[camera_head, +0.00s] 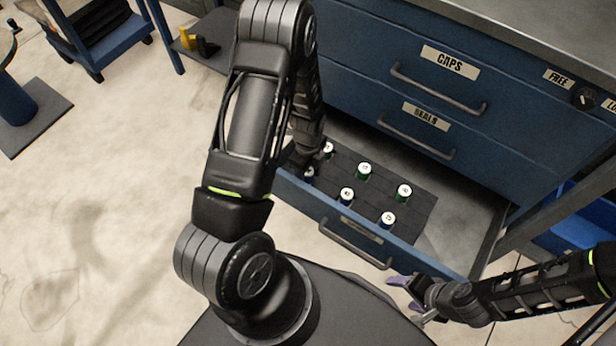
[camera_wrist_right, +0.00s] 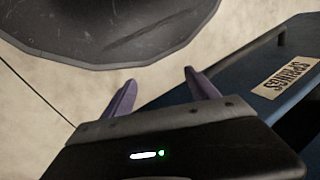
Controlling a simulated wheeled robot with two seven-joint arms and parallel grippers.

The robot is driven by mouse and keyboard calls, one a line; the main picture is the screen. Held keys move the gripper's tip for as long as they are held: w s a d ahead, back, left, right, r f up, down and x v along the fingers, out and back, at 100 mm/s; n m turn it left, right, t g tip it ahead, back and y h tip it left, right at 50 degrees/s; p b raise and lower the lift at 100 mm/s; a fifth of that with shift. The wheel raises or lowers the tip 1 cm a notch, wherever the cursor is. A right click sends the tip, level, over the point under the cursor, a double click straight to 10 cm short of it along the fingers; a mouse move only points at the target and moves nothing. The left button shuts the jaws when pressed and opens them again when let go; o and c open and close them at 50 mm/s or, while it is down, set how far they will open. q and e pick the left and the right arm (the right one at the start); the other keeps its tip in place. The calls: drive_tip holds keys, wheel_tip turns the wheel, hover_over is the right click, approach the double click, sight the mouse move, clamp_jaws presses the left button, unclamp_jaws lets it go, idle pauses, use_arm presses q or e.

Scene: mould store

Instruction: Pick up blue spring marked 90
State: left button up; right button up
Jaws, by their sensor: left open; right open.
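The open drawer holds several short cylinders with white marked tops. Blue ones show in the head view: a front middle spring (camera_head: 347,196), a front right spring (camera_head: 387,219) and a left spring (camera_head: 309,174), mostly hidden by my left arm. Their marks are too small to read, so I cannot tell which is 90. My left gripper (camera_head: 298,164) is at the drawer's left end, close to the left blue spring; its fingers are largely hidden. My right gripper (camera_head: 405,295) is open and empty outside the drawer front; its purple fingers show in the right wrist view (camera_wrist_right: 160,90).
Green springs (camera_head: 364,170) stand in the back row on a dark insert (camera_head: 420,207). The drawer front has a bar handle (camera_head: 355,245). Closed drawers marked CAPS (camera_head: 450,62) and SEALS rise behind. The SPRINGS label (camera_wrist_right: 287,78) shows in the right wrist view. Open floor (camera_head: 100,230) lies left.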

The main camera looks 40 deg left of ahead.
use_arm(q)
drive_tip(key=shift+c, duration=0.3)
drive_tip(key=shift+r, duration=0.1)
clamp_jaws()
idle(0.5)
